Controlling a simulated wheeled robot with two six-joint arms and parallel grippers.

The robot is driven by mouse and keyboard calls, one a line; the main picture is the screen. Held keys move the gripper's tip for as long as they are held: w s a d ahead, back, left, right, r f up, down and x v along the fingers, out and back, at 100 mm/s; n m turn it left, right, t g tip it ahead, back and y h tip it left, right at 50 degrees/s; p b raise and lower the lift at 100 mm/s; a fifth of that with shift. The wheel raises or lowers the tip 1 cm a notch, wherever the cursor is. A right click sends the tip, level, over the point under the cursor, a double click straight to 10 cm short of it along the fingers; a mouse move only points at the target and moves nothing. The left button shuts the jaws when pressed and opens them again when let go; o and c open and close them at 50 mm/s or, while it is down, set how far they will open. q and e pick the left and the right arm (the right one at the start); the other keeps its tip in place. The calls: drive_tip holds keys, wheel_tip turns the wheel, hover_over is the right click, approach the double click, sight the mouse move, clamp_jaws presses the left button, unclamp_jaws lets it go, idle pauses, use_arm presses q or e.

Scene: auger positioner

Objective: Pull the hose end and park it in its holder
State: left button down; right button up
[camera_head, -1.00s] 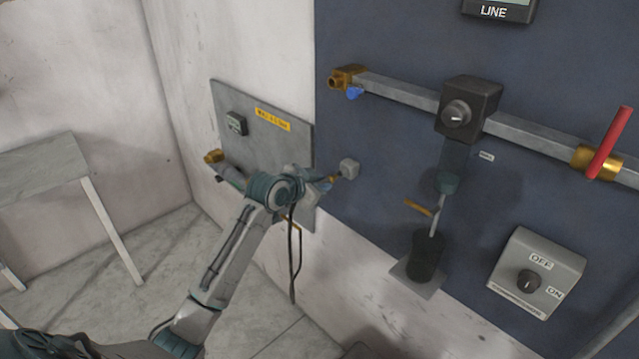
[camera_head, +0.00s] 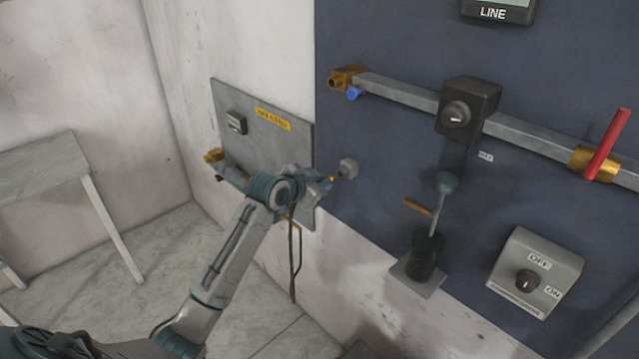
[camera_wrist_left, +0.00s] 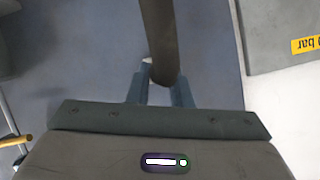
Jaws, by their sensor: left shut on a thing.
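My left gripper (camera_head: 325,184) is in front of the edge between the grey plate and the dark blue panel. In the left wrist view, its two fingers (camera_wrist_left: 160,88) are shut on a dark, thick hose end (camera_wrist_left: 160,40). The hose end runs up out of that picture. In the head view my wrist and fingers mostly hide the held part. A thin dark line (camera_head: 293,262) hangs below the wrist; I cannot tell whether it is the hose. I cannot tell for sure which part is the holder. My right gripper is not in view.
A small grey block (camera_head: 348,168) is close to my left fingertips. A black cup (camera_head: 426,258) on a bracket, a brass peg (camera_head: 418,206) and a switch box (camera_head: 535,273) are to the right. A pipe with a red lever (camera_head: 608,143) crosses above. A table (camera_head: 45,170) stands left.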

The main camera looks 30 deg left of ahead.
sight(329, 178)
use_arm(q)
drive_tip(key=shift+w+d+r, duration=0.1)
drive_tip(key=shift+w+d, duration=0.15)
drive_tip(key=shift+w, duration=0.45)
drive_tip(key=shift+w+d, duration=0.2)
drive_tip(key=shift+w, duration=0.45)
drive_tip(key=c, duration=1.2)
unclamp_jaws()
drive_tip(key=shift+w, duration=0.1)
drive_tip(key=shift+c, duration=0.2)
drive_tip(key=shift+s, duration=0.3)
drive_tip(key=b+v, duration=0.3)
drive_tip(key=v, duration=0.7)
drive_tip(key=shift+s+r, duration=0.1)
drive_tip(key=shift+r, duration=0.05)
drive_tip(key=shift+a, duration=0.1)
